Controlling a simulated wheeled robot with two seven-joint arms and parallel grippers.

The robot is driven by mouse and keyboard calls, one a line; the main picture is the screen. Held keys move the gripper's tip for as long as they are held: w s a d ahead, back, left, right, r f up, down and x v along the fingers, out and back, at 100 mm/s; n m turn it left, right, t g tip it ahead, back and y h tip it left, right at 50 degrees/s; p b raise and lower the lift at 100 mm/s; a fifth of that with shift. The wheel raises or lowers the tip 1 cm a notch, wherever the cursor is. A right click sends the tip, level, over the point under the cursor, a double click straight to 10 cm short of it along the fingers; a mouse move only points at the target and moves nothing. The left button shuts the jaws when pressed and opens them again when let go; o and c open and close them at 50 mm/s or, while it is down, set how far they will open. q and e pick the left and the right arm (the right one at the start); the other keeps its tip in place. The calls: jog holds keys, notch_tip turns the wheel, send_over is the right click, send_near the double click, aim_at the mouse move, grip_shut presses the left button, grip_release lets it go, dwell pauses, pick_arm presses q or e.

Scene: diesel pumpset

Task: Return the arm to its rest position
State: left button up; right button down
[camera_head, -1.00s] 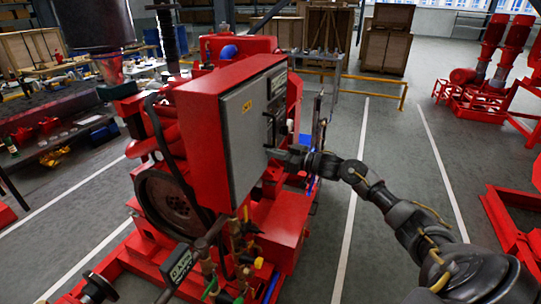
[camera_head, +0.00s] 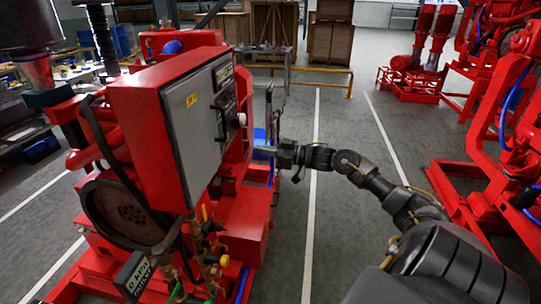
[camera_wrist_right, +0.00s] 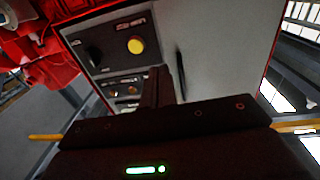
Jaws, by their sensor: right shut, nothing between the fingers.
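My right gripper (camera_head: 262,151) reaches in from the right in the head view, with the arm stretched out. It is shut and empty, just right of the red control box (camera_head: 150,140) with its grey door (camera_head: 195,125). A gap shows between the fingertips and the door. In the right wrist view the closed dark fingers (camera_wrist_right: 158,82) point toward the grey panel face (camera_wrist_right: 220,50), which has a yellow button (camera_wrist_right: 136,46) and a black knob (camera_wrist_right: 93,55). My left gripper is not in view.
The red pumpset engine with its flywheel (camera_head: 128,212) stands left of my arm. A blue item (camera_head: 262,138) is behind the gripper. Red pump frames (camera_head: 465,195) stand at the right. Open grey floor (camera_head: 330,225) with white lines lies between.

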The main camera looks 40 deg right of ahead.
jog(key=shift+v, duration=1.1)
jog(key=shift+r, duration=0.1)
